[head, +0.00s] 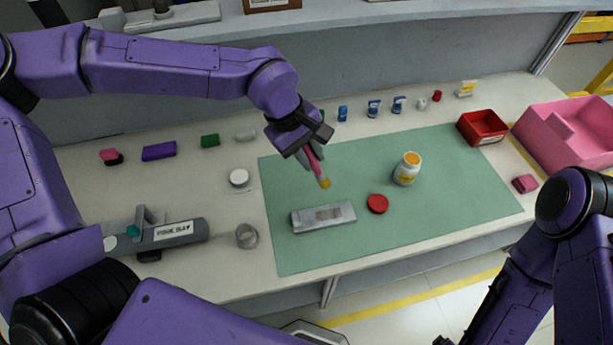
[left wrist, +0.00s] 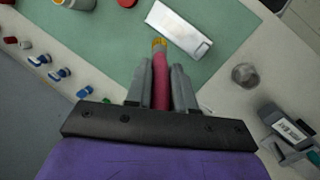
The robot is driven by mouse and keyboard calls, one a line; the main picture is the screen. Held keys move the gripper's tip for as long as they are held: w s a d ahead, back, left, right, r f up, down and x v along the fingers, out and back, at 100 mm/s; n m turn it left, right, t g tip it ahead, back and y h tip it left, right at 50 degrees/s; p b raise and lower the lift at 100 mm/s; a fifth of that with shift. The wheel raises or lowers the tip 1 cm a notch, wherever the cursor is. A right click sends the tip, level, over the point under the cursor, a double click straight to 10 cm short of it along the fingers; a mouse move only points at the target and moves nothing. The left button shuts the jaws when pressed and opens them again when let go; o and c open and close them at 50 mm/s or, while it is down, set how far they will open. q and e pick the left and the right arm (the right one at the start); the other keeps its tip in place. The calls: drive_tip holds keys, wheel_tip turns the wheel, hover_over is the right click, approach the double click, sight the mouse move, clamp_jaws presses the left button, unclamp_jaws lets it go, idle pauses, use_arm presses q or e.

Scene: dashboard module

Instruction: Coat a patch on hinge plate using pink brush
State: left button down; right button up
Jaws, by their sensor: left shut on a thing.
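The hinge plate (head: 322,216) is a light grey metal plate lying flat on the green mat (head: 455,200). A greyish patch shows on its top, and it is also in the left wrist view (left wrist: 180,30). My left gripper (head: 312,160) is shut on the pink brush (head: 317,162), above and behind the plate. The brush points down with its yellowish tip, which appears apart from the plate in the head view. In the left wrist view the brush (left wrist: 161,85) sits between both fingers. My right arm is at the right edge; its gripper is out of view.
An orange-topped jar (head: 407,169) and a red round lid (head: 377,204) are on the mat. A red bin (head: 482,127) and a pink bin (head: 570,135) stand at right. A clear cup (head: 247,236) and a grey tool (head: 165,235) lie left.

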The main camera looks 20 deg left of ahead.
use_arm(q)
drive_tip(key=shift+m+g+h, duration=0.3)
drive_tip(key=shift+m+g, duration=0.4)
drive_tip(key=s+f+b, duration=0.1)
drive_tip(key=b, duration=0.1)
drive_tip(key=s+a+f+b, duration=0.1)
drive_tip(key=f+b, duration=0.1)
drive_tip(key=b, duration=0.1)
drive_tip(key=shift+a+f, duration=0.1)
drive_tip(key=shift+f, duration=0.2)
